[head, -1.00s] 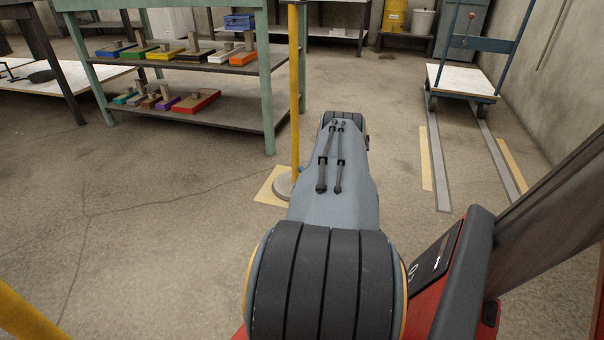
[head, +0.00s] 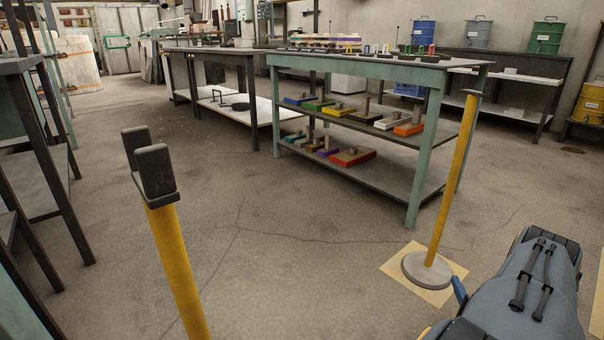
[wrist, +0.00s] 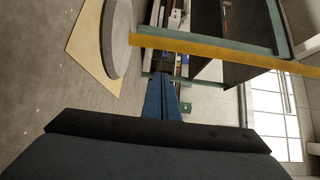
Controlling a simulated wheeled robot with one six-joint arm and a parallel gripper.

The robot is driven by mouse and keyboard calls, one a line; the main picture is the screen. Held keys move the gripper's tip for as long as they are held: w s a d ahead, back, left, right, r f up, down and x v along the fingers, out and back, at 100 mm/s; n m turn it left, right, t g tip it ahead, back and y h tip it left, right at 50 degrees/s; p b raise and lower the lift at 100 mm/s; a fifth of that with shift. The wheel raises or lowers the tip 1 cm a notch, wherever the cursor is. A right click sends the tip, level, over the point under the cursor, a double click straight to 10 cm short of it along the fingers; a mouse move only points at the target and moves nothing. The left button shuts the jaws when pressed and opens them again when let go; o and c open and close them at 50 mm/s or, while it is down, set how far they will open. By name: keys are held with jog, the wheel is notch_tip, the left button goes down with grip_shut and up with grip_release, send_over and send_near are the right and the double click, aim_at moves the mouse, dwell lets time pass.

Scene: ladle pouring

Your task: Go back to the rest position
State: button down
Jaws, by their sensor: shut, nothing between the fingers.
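My gripper (wrist: 161,85) shows in the wrist view as two blue fingers lying together, shut and empty. In the head view my arm is at the lower right corner, folded low. A small blue piece shows beside it there, but I cannot tell whether it is a fingertip. In the wrist view the fingers point toward a yellow post (wrist: 210,49), which crosses the picture just beyond them. I cannot tell the gap between them. No ladle is visible in either view.
A yellow post (head: 439,190) on a round grey base (head: 427,271) stands left of my arm. Another yellow post (head: 178,265) with a dark forked top is near, at left. A green-framed bench (head: 416,186) with colored blocks stands behind. The middle floor is clear.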

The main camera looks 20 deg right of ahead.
jog(key=w+a+r+n+g+y+p, duration=0.25)
jog(key=w+r+p, duration=0.35)
jog(key=r, duration=0.5)
jog(key=w+a+r+n+g+y+p, duration=0.1)
jog(key=w+a+r+n+p, duration=0.3)
jog(key=w+r, duration=0.45)
jog(key=a+r+n+g+y+p, duration=0.1)
jog(key=a+r+n+g+p, duration=0.15)
jog(key=a+r+p, duration=0.65)
jog(key=a+r+n+g+y+p, duration=0.1)
jog(key=a+r+n+p, duration=0.15)
jog(key=a+r, duration=0.7)
jog(key=s+a+r+n+g+y+p, duration=0.1)
jog(key=s+a+r+n+g+p, duration=0.15)
jog(key=s+a+r+p, duration=0.6)
jog(key=s+a+r+n+g+y+p, duration=0.1)
jog(key=s+a+r+n+g+p, duration=0.2)
jog(key=a+r, duration=1.05)
jog(key=s+a+r+n+g+p, duration=0.1)
jog(key=s+a+r+n+p, duration=0.1)
jog(key=s+a+r, duration=0.2)
jog(key=s+a+r+n+g+y+p, duration=0.1)
jog(key=s+a+r+n+p, duration=0.1)
jog(key=s+r, duration=0.5)
jog(key=s+a+r+n+g+p, duration=0.1)
jog(key=s+a+r+p, duration=0.3)
jog(key=s, duration=0.7)
jog(key=shift+s+a+r+n, duration=0.15)
jog(key=shift+a+r+n, duration=0.7)
jog(key=shift+a, duration=0.25)
